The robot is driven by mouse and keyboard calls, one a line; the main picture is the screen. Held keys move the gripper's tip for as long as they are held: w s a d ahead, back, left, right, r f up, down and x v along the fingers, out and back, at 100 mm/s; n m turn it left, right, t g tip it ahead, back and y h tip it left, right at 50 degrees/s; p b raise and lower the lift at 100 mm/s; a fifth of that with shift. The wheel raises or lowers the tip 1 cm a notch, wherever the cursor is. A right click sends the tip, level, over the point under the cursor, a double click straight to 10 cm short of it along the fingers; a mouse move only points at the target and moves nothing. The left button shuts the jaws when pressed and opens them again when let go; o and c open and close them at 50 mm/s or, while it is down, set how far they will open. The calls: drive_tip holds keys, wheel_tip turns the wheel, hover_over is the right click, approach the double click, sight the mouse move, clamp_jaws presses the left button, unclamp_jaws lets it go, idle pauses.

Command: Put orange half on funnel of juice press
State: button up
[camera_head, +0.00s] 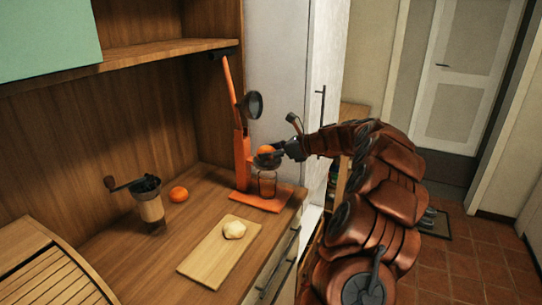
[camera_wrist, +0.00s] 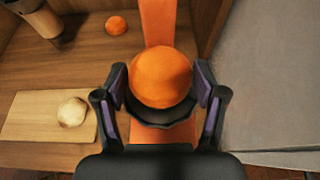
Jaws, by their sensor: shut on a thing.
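The orange half (camera_head: 265,149) is held between the two fingers of my gripper (camera_head: 270,154), rounded side up. It also shows in the wrist view (camera_wrist: 160,76), where my gripper (camera_wrist: 161,85) grips it from both sides. The orange juice press (camera_head: 242,150) stands at the counter's right end. Its dark funnel (camera_wrist: 162,132) lies directly below the orange half. I cannot tell whether the fruit touches the funnel. The press's dark upper cup (camera_head: 253,104) is raised. A glass (camera_head: 267,185) stands on the press base under the funnel.
A second orange piece (camera_head: 178,193) lies on the counter beside a hand grinder (camera_head: 150,203). A cutting board (camera_head: 205,258) with a pale round item (camera_head: 234,230) lies in front. A slatted wooden box (camera_head: 55,280) is at the lower left. A tall light cabinet (camera_head: 285,80) stands behind the press.

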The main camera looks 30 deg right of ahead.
drive_tip(key=shift+f, duration=0.75)
drive_tip(key=shift+f, duration=0.15)
drive_tip(key=o, duration=1.2)
drive_tip(key=shift+c, duration=0.2)
drive_tip(key=b+v, duration=0.1)
drive_tip(key=v, duration=1.1)
